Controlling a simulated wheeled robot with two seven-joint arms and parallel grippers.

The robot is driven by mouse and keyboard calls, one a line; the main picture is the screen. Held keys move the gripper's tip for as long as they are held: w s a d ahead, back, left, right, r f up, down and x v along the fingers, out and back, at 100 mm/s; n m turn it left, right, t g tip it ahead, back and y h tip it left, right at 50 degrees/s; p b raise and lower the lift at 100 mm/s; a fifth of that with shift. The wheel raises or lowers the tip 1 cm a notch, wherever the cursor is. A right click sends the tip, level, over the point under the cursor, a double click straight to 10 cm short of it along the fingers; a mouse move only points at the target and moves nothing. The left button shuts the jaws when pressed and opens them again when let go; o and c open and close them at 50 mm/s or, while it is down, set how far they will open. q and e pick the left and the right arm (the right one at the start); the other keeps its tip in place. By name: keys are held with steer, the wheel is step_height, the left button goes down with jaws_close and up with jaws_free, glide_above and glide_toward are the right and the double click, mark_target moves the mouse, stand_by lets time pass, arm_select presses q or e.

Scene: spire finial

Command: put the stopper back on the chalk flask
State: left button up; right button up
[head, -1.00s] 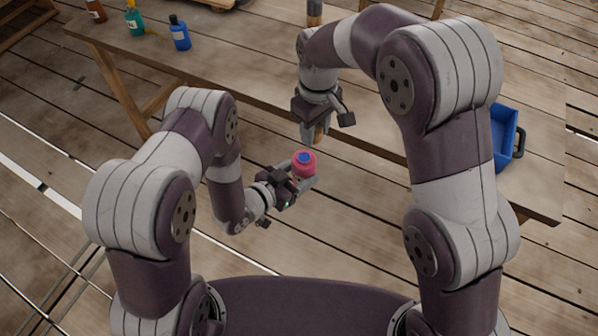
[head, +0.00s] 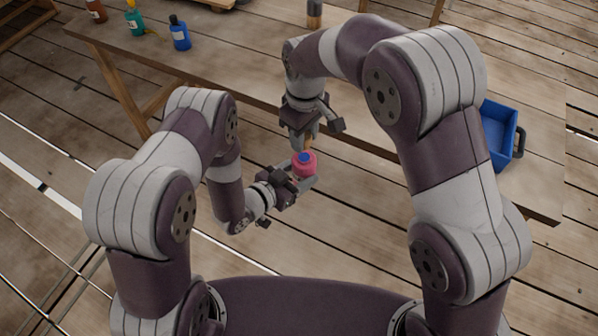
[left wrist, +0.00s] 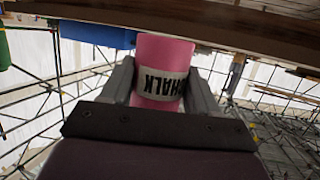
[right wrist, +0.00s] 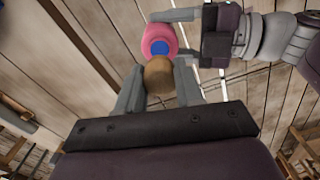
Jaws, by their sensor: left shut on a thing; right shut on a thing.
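The pink chalk flask (head: 305,168) is upright with a blue top face. My left gripper (head: 302,183) is shut on it, one finger on each side. In the left wrist view the flask (left wrist: 163,70) shows a white CHALK label, upside down in that picture. My right gripper (head: 304,140) is shut on the brown, cork-like stopper (right wrist: 158,76), just above the flask. In the right wrist view the stopper's round end lies beside the flask's blue top (right wrist: 158,46), partly overlapping its near edge. Whether they touch I cannot tell.
The flask is held in front of the wooden table (head: 250,90). On the table stand a brown bottle (head: 96,11), a teal bottle (head: 135,22), a blue bottle (head: 180,35) and a dark cylinder (head: 314,15). A blue bin (head: 497,130) stands at the right end.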

mark_target(304, 169)
steer(key=shift+f, duration=0.65)
steer(key=shift+s+d, duration=0.1)
steer(key=shift+f, duration=0.85)
steer(key=shift+f, duration=0.55)
steer(key=o, duration=1.1)
steer(key=shift+f, duration=0.1)
steer(key=shift+c, duration=0.2)
